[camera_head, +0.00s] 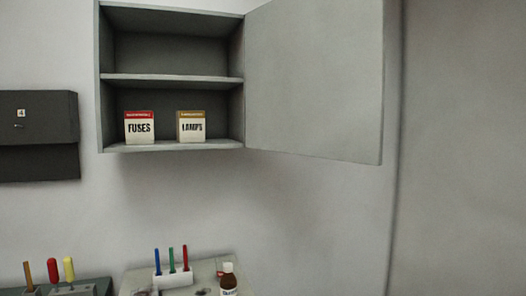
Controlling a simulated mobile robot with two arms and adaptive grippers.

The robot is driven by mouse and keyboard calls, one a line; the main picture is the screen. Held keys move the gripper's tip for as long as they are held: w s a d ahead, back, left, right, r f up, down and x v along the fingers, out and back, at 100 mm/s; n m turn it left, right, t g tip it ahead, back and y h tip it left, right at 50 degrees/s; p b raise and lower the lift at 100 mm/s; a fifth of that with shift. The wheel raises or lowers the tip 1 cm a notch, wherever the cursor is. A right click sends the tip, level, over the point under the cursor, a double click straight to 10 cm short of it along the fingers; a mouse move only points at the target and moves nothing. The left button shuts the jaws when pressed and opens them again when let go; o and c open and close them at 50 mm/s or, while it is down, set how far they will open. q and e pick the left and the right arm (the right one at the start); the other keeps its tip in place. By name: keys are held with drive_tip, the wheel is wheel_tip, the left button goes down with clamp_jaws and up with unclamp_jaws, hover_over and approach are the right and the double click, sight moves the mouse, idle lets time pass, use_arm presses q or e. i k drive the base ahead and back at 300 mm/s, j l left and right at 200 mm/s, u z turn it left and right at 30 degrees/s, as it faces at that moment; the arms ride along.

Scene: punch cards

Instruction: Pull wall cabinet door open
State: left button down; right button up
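The grey wall cabinet (172,79) hangs on the wall at the top, left of the middle. Its door (314,80) is hinged on the right side and stands wide open, swung out to the right. One shelf divides the inside. On the cabinet's bottom stand a FUSES box (139,128) with a red top and a LAMPS box (191,127) with a tan top. The upper compartment looks empty. Neither of my grippers is in view.
A dark grey wall box (38,136) hangs at the left. Below, a white holder (173,280) carries several coloured tools, beside a brown bottle (228,281) with a white cap. More coloured handles (53,271) stand at the lower left. The wall below the door is clear.

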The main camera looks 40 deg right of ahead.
sight(315, 77)
drive_tip(key=l+u, duration=0.35)
drive_tip(key=u, duration=0.15)
drive_tip(key=l+u, duration=0.75)
drive_tip(key=u, duration=0.2)
drive_tip(key=k+l+u, duration=0.15)
drive_tip(key=l+u, duration=0.15)
drive_tip(key=u, duration=0.2)
drive_tip(key=k+l+u, duration=0.2)
drive_tip(key=u, duration=0.3)
drive_tip(key=l, duration=0.1)
